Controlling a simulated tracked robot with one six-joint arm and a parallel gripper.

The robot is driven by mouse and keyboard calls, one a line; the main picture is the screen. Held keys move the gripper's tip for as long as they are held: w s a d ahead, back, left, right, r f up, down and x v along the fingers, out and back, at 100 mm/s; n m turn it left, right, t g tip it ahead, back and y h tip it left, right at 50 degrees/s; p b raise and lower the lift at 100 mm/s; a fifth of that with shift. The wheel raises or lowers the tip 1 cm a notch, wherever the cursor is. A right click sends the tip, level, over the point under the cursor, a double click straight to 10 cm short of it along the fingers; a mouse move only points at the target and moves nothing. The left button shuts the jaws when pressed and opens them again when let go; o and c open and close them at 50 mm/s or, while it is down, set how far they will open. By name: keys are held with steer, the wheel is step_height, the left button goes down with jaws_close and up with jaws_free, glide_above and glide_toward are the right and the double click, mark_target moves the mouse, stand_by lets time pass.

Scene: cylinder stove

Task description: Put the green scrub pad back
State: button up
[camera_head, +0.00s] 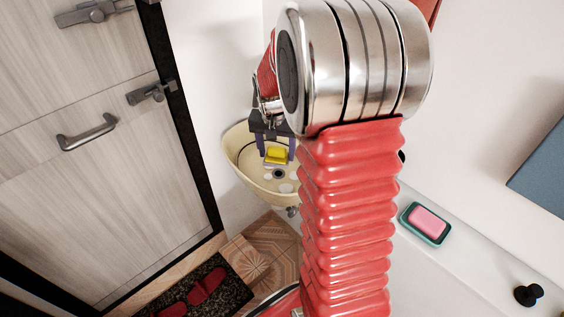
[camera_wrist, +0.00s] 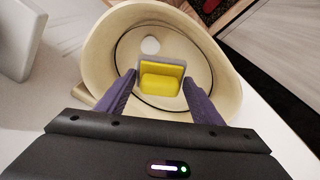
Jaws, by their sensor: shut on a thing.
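My gripper (camera_head: 277,154) is over the cream basin, shut on a yellow block with a grey backing (camera_wrist: 160,76). The block also shows between the fingers in the head view (camera_head: 277,155). In the wrist view my gripper's fingers (camera_wrist: 160,84) stand at its left and right sides. A pink block lies in a dark green, tray-like piece (camera_head: 425,224) on the white ledge at right, well apart from my gripper. I cannot tell which of these is the scrub pad; no separate green pad shows.
The cream basin (camera_head: 238,150) with a drain is below my gripper. The white ledge (camera_head: 468,262) has free room between the green piece and a black knob (camera_head: 528,295). A wooden door (camera_head: 100,180) is at left. Red slippers (camera_head: 207,287) lie on a dark mat.

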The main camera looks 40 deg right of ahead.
step_height(320, 180, up, 2)
steer(key=shift+w+r, duration=0.1)
steer(key=shift+r, duration=0.1)
steer(key=shift+w+a+r+n, duration=0.2)
steer(key=shift+a+n, duration=0.1)
steer(key=shift+n, duration=0.2)
steer(key=w+a+f+n, duration=0.2)
steer(key=w+a+n, duration=0.1)
steer(key=a, duration=0.7)
steer(key=w+a+f+n+y, duration=0.1)
steer(key=w+a+n, duration=0.3)
steer(key=a, duration=0.6)
steer(key=shift+a+f+n+t, duration=0.2)
steer(key=shift+f+n+t, duration=0.1)
steer(key=shift+f+n, duration=0.3)
steer(key=shift+s, duration=0.1)
